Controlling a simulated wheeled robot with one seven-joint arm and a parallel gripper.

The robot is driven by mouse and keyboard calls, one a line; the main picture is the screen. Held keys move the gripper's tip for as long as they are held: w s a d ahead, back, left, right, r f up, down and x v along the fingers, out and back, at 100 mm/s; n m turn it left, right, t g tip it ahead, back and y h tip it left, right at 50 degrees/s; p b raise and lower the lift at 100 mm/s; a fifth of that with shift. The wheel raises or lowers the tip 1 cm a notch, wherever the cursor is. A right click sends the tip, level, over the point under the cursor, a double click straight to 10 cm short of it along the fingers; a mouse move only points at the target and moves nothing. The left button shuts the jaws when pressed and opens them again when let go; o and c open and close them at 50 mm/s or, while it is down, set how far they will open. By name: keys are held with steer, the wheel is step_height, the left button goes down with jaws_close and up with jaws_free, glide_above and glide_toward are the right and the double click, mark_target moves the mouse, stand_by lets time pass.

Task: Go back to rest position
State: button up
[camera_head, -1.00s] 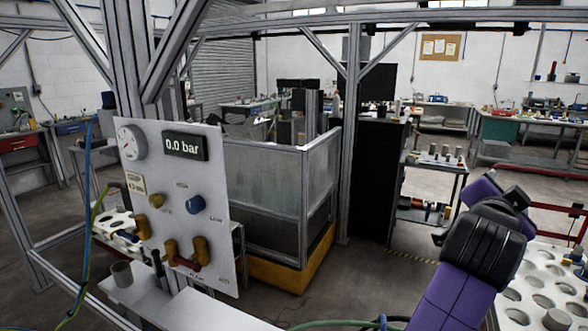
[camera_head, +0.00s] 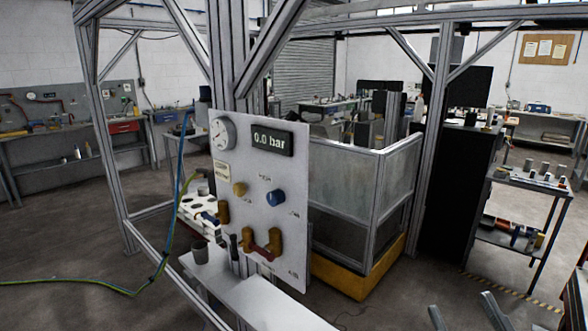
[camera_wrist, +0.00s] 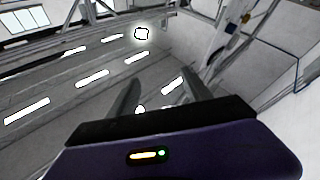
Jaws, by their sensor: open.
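My gripper (camera_wrist: 160,95) shows in the wrist view with its two grey fingers apart and nothing between them. The wrist camera looks up at the ceiling with its bright lights. The rest of the arm is out of frame. The white control panel (camera_head: 262,215) stands upright near the centre, with a gauge (camera_head: 222,134), a 0.0 bar display (camera_head: 272,142), a blue knob (camera_head: 275,198) and brass fittings.
A metal gantry post (camera_head: 231,60) rises behind the panel. A white shelf (camera_head: 262,300) juts out below it. A fenced cell on a yellow base (camera_head: 352,277) stands behind. A cart (camera_head: 530,186) with parts is at the right. A green-yellow hose (camera_head: 125,292) hangs at the left.

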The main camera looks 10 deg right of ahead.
steer(key=s+a+f+m+g+y, duration=0.1)
steer(key=s+a+f+g, duration=0.2)
steer(key=s+f, duration=0.6)
steer(key=s+a+f+m+g+y, duration=0.1)
steer(key=s+a+f+g, duration=0.3)
steer(key=s+f, duration=0.6)
steer(key=s+a, duration=0.2)
steer(key=s, duration=0.3)
steer(key=shift+s+f+m+g, duration=0.15)
steer(key=shift+s+m+g, duration=0.15)
steer(key=shift+s+m, duration=0.1)
